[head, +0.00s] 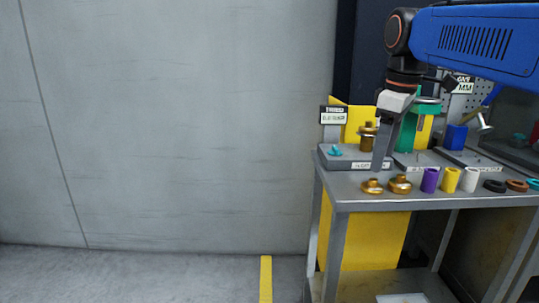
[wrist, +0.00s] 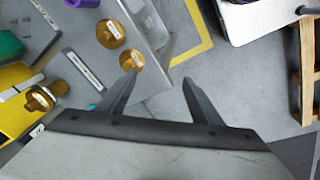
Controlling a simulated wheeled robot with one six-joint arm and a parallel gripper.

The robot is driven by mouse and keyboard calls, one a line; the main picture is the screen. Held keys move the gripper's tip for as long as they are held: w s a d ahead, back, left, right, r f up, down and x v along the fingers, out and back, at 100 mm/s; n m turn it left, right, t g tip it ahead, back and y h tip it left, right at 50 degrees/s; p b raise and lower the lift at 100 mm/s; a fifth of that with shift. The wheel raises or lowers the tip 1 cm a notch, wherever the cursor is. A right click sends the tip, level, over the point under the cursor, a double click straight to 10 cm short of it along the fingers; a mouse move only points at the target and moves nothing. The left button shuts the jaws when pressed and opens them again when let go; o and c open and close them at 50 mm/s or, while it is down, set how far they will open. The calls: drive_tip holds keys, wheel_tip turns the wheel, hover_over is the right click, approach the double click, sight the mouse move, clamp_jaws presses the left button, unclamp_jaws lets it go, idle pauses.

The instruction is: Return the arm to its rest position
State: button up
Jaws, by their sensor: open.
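My gripper (head: 382,163) hangs pointing down from my blue arm over the left front part of the workbench in the head view. In the wrist view, its two dark fingers (wrist: 160,85) stand apart with nothing between them. Two brass fittings lie near the bench's front edge: the left one (head: 372,187) and the right one (head: 401,184). They also show in the wrist view, one (wrist: 131,61) close to the left fingertip and the other (wrist: 110,33) farther off. From the head view I cannot tell the exact height of my fingertips above the bench.
The grey bench (head: 345,196) holds a purple cylinder (head: 430,180), a yellow cylinder (head: 449,180), a white cylinder (head: 470,180) and dark rings (head: 495,186). A brass valve part (head: 367,136) and a small teal piece (head: 335,151) stand behind. Left of the bench is open floor (head: 150,275).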

drive_tip(key=s+d+f+m+t, duration=0.1)
drive_tip(key=s+f+m, duration=0.4)
drive_tip(key=s+f, duration=0.5)
drive_tip(key=s+d+f+m+t, duration=0.1)
drive_tip(key=s+f+m, duration=0.4)
drive_tip(key=s+f, duration=0.5)
wheel_tip(320, 180, down, 7)
drive_tip(key=shift+s+d+f+t, duration=0.15)
drive_tip(key=shift+s+d+t, duration=0.1)
drive_tip(key=shift+d+t, duration=0.15)
